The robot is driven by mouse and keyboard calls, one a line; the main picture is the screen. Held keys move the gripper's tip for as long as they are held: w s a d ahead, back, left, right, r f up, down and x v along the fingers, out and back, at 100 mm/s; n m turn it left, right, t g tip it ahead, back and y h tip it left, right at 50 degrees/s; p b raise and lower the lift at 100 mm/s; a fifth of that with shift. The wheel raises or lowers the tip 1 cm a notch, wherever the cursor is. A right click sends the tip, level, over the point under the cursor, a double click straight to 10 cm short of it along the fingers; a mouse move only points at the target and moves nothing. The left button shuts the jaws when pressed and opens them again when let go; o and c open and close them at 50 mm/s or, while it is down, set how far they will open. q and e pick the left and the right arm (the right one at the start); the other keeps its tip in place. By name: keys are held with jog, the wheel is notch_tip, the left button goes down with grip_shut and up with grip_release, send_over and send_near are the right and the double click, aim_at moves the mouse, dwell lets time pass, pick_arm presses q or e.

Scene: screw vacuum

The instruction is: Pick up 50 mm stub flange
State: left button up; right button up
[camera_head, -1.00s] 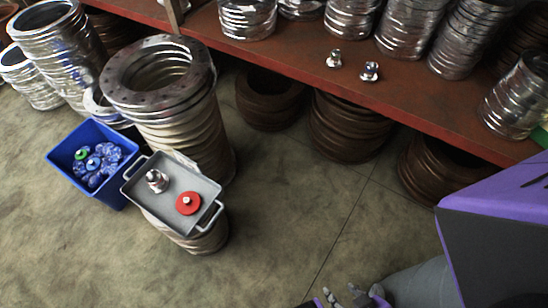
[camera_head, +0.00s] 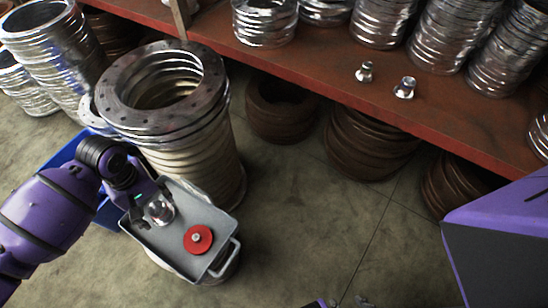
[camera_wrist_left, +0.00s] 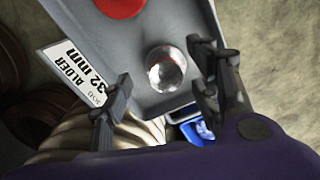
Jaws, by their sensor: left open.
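A shiny metal stub flange (camera_head: 160,212) stands in a grey tray (camera_head: 212,262); it also shows in the left wrist view (camera_wrist_left: 166,70). My left gripper (camera_head: 153,208) is over the tray, open, with its fingers on either side of the flange. In the left wrist view the flange appears between and just beyond the fingertips (camera_wrist_left: 162,88); contact cannot be told. Two similar small metal flanges, a left one (camera_head: 364,72) and a right one (camera_head: 404,88), stand on the red-brown shelf. No 50 mm marking is readable. Only bits of my right gripper (camera_head: 343,303) show at the bottom edge.
A red disc (camera_head: 198,239) lies in the tray. Stacks of large rings (camera_head: 195,160) stand behind the tray. A blue bin (camera_head: 70,152) is partly hidden by my left arm. The shelf (camera_head: 330,95) edge runs across the back.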

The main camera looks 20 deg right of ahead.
aim_at(158, 207)
pick_arm(q)
jog(key=shift+w+a+r, duration=0.2)
jog(key=shift+w, duration=0.3)
jog(key=shift+w+a+r, duration=0.15)
jog(key=shift+w, duration=0.3)
jog(key=shift+w+a+n, duration=0.1)
jog(key=shift+w+n, duration=0.15)
jog(key=shift+n, duration=0.05)
notch_tip(158, 207, down, 2)
jog(key=shift+s+f+b, duration=0.1)
jog(key=shift+f+b, duration=0.1)
jog(key=shift+b, duration=0.45)
notch_tip(158, 207, down, 5)
jog(key=shift+r+b, duration=0.1)
jog(key=shift+b, duration=0.95)
jog(key=shift+c, duration=1.1)
jog(key=c, duration=1.2)
